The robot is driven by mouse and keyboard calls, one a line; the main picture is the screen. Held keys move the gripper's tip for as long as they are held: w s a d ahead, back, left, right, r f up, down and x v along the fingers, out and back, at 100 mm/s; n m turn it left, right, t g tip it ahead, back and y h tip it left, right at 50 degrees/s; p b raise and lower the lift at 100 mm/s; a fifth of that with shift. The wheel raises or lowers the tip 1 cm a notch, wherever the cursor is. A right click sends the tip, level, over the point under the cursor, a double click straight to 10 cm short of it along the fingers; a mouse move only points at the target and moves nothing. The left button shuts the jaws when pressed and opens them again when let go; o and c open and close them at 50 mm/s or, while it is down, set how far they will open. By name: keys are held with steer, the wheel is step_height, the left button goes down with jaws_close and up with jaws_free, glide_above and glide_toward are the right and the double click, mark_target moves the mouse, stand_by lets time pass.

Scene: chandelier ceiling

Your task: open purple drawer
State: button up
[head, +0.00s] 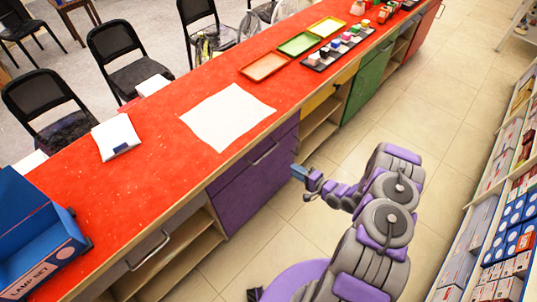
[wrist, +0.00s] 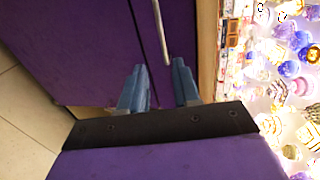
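The purple drawer (head: 284,139) is the upper front of a purple cabinet section under the red counter. It appears shut, with a metal bar handle (head: 265,153). The wrist view shows the drawer front (wrist: 183,25) sideways, with the handle (wrist: 161,32) running up out of frame. A larger purple panel (head: 245,195) lies below the drawer. My gripper (head: 299,172) is in front of the cabinet, near the drawer's right end. In the wrist view its two blue-grey fingers (wrist: 158,66) are apart, with the handle's near end close between their tips. I cannot tell whether they touch it.
The red counter (head: 165,160) overhangs the cabinets and carries a white sheet (head: 228,117), trays and small boxes. Open shelves (head: 320,120) adjoin the purple section. Stocked shelves (head: 500,215) stand on the right. The tiled floor (head: 420,120) between is clear.

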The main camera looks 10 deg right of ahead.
glide_toward(266, 155)
steer(key=b+x, duration=0.1)
steer(key=x, duration=0.4)
steer(key=b+x, duration=0.2)
steer(key=x, duration=0.3)
steer(key=shift+w+a+f, duration=0.2)
steer(key=shift+w+f, duration=0.1)
steer(key=shift+d, duration=0.45)
steer(key=shift+c, duration=1.4)
steer(key=shift+a, duration=0.2)
steer(key=shift+c, duration=1.4)
steer(key=shift+a, duration=0.1)
jaws_close()
steer(key=shift+s, duration=0.1)
